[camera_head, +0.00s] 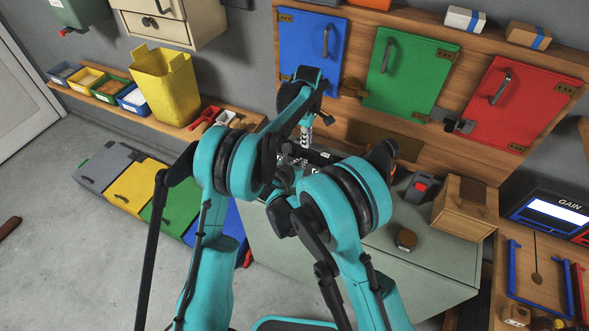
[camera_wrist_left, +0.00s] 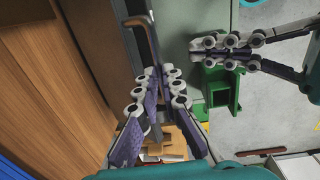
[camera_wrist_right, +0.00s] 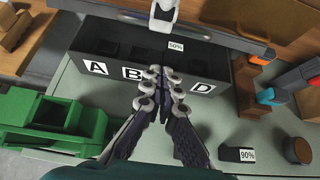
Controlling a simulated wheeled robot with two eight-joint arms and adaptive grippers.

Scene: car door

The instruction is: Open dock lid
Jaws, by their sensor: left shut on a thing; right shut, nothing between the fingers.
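The dock is a black box (camera_wrist_right: 215,75) in the right wrist view, with slots in its top and white labels A, B and D on its front. Its dark lid (camera_wrist_right: 225,17) stands raised at the back edge. My right gripper (camera_wrist_right: 160,72) is shut and empty before the dock, hiding the label between B and D. My arms mostly hide the dock in the head view.
A block marked 90% (camera_wrist_right: 238,154) and a round brown-topped object (camera_wrist_right: 298,150) lie on the grey-green bench. A green bin (camera_wrist_right: 55,122) is left of the dock. A wooden box (camera_head: 463,208) stands at the bench's right. Blue, green and red doors (camera_head: 408,72) line the wall.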

